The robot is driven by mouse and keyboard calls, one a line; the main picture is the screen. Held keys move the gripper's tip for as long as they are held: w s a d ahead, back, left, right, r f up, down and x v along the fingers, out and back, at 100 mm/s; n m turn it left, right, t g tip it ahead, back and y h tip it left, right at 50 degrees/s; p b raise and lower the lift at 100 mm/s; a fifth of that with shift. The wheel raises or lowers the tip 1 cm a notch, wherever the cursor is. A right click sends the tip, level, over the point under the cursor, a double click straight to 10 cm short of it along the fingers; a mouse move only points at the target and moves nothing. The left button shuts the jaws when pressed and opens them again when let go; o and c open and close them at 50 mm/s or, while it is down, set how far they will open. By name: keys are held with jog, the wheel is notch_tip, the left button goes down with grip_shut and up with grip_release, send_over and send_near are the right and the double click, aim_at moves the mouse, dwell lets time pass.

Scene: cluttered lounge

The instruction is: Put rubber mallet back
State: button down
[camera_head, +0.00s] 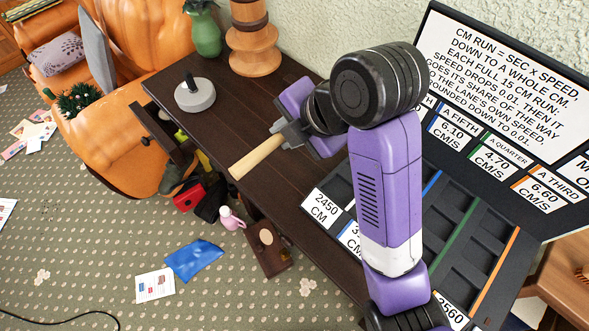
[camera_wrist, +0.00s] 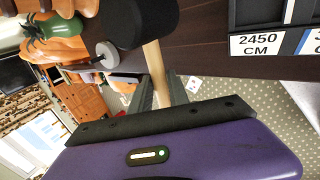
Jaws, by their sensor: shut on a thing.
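The rubber mallet shows a pale wooden handle (camera_head: 257,157) in the head view, pointing to the lower left above the dark table. In the wrist view its black head (camera_wrist: 142,28) is close to the camera, and the handle (camera_wrist: 154,60) runs down from it to the grey fingers. My gripper (camera_head: 290,132) is shut on the mallet's handle, above the table; it also shows in the wrist view (camera_wrist: 162,92). The mallet's head is hard to separate from my dark wrist parts in the head view.
The dark table (camera_head: 232,118) holds a grey weight (camera_head: 195,95), a green vase (camera_head: 206,36) and a turned wooden stand (camera_head: 253,50). An open drawer (camera_head: 160,130) juts out at the left. A black lane board (camera_head: 470,225) with number cards lies right. Clutter covers the floor (camera_head: 90,220).

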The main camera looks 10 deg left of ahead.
notch_tip(320, 180, down, 15)
jog(key=shift+r+b, duration=0.2)
jog(key=shift+b, duration=0.15)
jog(key=shift+f, duration=0.15)
jog(key=c, duration=1.3)
grip_release()
jog(key=shift+o, duration=0.2)
jog(key=v, duration=1.2)
jog(key=shift+p, duration=0.4)
